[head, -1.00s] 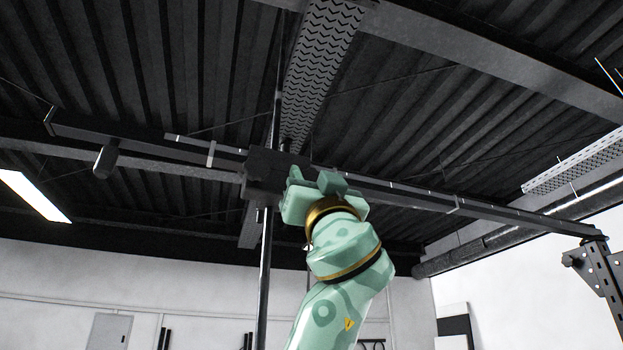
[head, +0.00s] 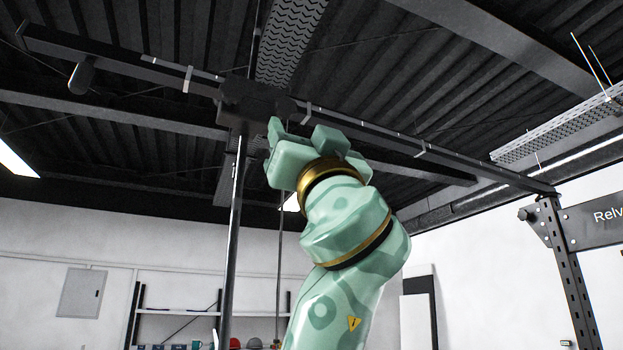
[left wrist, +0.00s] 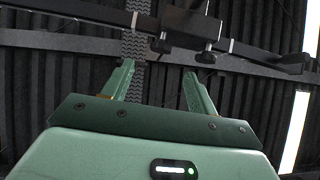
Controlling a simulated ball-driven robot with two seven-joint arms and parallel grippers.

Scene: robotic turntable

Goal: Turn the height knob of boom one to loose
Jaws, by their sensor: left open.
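The dark boom (head: 370,132) runs across the head view, with a clamp block (head: 252,98) on an upright pole (head: 236,225). My left gripper (head: 298,143) is open and empty, just below and right of the block in the picture. In the left wrist view, the gripper's two fingers (left wrist: 158,72) point up toward the boom. There the clamp block (left wrist: 190,28) shows beyond them, with small dark knob-like parts, one near the middle (left wrist: 160,45) and one to the right (left wrist: 207,57). I cannot tell which is the height knob or how it is set. My right gripper is out of view.
A counterweight (head: 82,75) hangs at the boom's left end. A dark upright frame (head: 570,260) stands at the right. A shelf with small items (head: 180,312) is at the back wall. A perforated tray (head: 290,40) runs overhead.

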